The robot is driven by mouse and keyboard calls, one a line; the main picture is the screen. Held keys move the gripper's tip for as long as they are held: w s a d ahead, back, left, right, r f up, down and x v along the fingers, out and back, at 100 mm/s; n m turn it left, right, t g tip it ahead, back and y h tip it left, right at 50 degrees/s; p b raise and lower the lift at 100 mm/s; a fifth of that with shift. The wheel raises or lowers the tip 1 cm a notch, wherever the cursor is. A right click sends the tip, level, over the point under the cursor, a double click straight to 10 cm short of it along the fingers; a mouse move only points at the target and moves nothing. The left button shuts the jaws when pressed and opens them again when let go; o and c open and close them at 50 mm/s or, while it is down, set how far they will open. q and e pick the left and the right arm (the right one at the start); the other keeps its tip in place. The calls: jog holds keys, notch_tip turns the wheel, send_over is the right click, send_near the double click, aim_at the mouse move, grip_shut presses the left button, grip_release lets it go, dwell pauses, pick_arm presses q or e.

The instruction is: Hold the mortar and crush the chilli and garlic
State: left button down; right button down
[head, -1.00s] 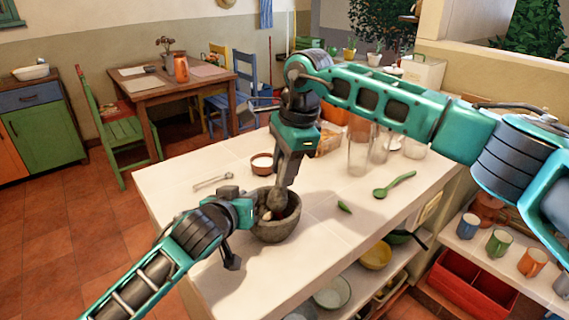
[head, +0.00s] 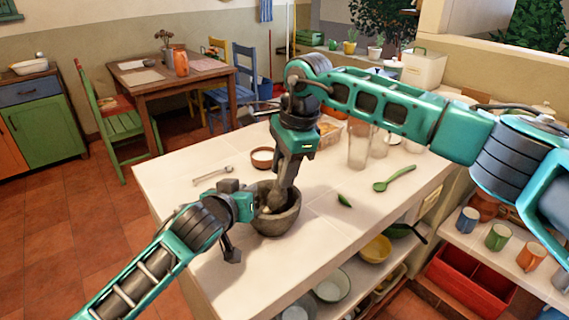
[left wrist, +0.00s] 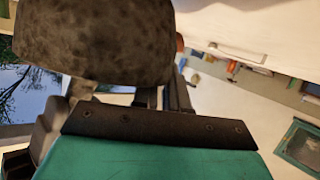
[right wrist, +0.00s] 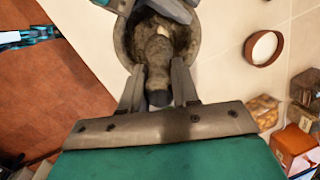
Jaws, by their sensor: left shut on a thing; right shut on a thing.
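The grey stone mortar (head: 280,222) stands on the pale counter, and its dark side fills the top of the left wrist view (left wrist: 95,40). My left gripper (head: 247,207) is shut on the mortar's left rim. My right gripper (head: 285,180) comes down from above, shut on the stone pestle (right wrist: 157,60). The pestle's lower end is inside the mortar bowl. A pale piece, possibly garlic (head: 266,209), shows in the bowl beside it; the rest of the contents is hidden. A green chilli (head: 344,199) lies on the counter right of the mortar.
A small bowl (head: 262,158) and a metal spoon-like utensil (head: 213,174) lie behind the mortar. A green spoon (head: 393,181) and glass jars (head: 358,148) are to the right. The counter front right of the mortar is clear.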

jog(key=shift+d+f, duration=0.15)
jog(key=shift+f, duration=0.55)
dwell(0.5)
jog(key=shift+a+v, duration=0.15)
jog(key=shift+v, duration=0.65)
jog(key=shift+a+v, duration=0.15)
jog(key=shift+v, duration=0.65)
jog(key=shift+w+a+r, duration=0.15)
jog(key=shift+w+a+f+g+h, duration=0.15)
jog(key=shift+w+a+g+h, duration=0.1)
jog(key=shift+a+h, duration=0.25)
jog(key=shift+w+a+f+g+h, duration=0.15)
jog(key=shift+a+g+h, duration=0.1)
jog(key=shift+a+h, duration=0.25)
jog(key=shift+d, duration=0.1)
jog(key=shift+f, duration=0.15)
jog(key=shift+f, duration=0.9)
